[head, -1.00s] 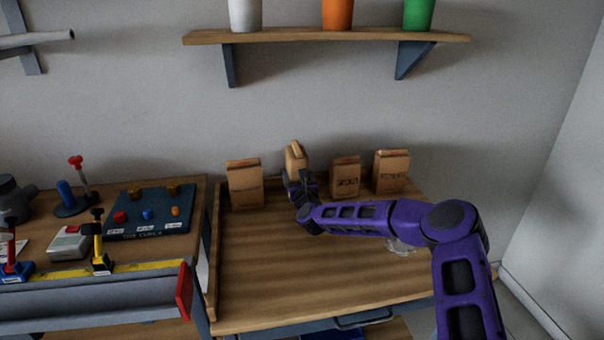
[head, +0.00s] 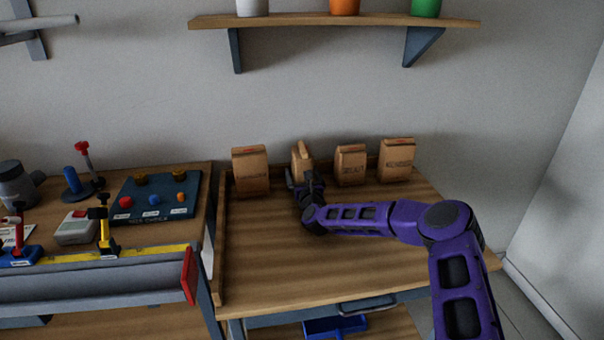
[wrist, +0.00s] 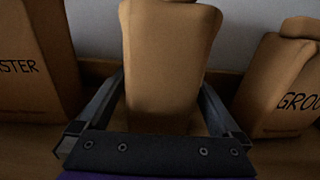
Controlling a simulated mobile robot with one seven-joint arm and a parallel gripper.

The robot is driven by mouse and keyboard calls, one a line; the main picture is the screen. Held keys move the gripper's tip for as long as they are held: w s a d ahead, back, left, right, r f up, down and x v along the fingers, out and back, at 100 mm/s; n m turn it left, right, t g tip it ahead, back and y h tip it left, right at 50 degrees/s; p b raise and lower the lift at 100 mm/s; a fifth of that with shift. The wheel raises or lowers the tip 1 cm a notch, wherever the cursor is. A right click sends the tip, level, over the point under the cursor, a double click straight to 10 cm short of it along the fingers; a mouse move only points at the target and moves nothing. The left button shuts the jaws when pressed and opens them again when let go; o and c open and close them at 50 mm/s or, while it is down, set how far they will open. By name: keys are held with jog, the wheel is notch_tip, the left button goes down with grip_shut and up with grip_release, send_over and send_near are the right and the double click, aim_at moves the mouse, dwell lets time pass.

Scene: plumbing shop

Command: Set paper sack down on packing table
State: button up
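A brown paper sack (head: 302,154) is at the back of the wooden packing table (head: 300,260), in a row with other sacks. My gripper (head: 303,181) is at its front, with one finger on each side. In the wrist view the sack (wrist: 168,65) fills the space between the fingers, and the fingertips of my gripper (wrist: 163,82) meet its sides. The sack looks upright and at about the height of its neighbours. Its base is mostly hidden behind my gripper, so I cannot tell whether it touches the tabletop.
One sack (head: 250,171) stands left of it; two more, a nearer sack (head: 350,165) and a farther sack (head: 397,160), stand to the right. The table's front is clear. A workbench (head: 100,262) with tools adjoins on the left. A shelf (head: 330,20) with cups hangs above.

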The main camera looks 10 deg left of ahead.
jog(key=shift+r, duration=0.15)
jog(key=p+v, duration=0.1)
jog(key=v, duration=1.1)
